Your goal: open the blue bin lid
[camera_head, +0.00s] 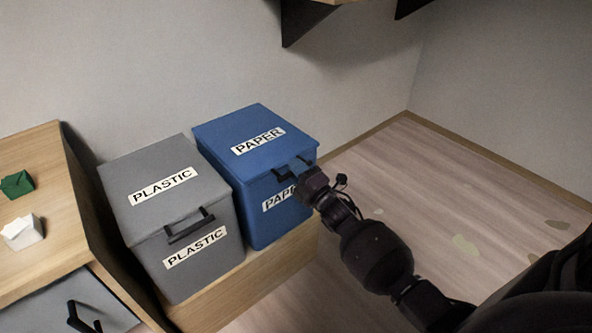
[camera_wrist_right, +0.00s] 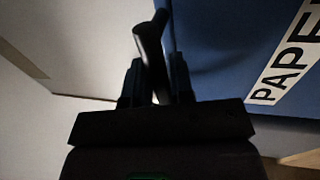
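The blue bin (camera_head: 272,188), labelled PAPER, stands with its lid (camera_head: 226,126) down. A dark bar handle (camera_head: 281,174) is at the lid's front edge. My right gripper (camera_head: 304,173) is at the right part of this handle. In the right wrist view, my right gripper (camera_wrist_right: 156,82) has its fingers close together on both sides of the dark handle bar (camera_wrist_right: 150,48), which runs at a slant between them. The blue bin's front (camera_wrist_right: 222,50) fills the right of that view. My left gripper is in neither view.
A grey PLASTIC bin (camera_head: 172,228) stands close to the left, on the same low wooden stand (camera_head: 290,252). A wooden cabinet (camera_head: 40,150) at far left bears a green block (camera_head: 17,184) and a white block (camera_head: 22,232). Open floor (camera_head: 440,180) lies to the right.

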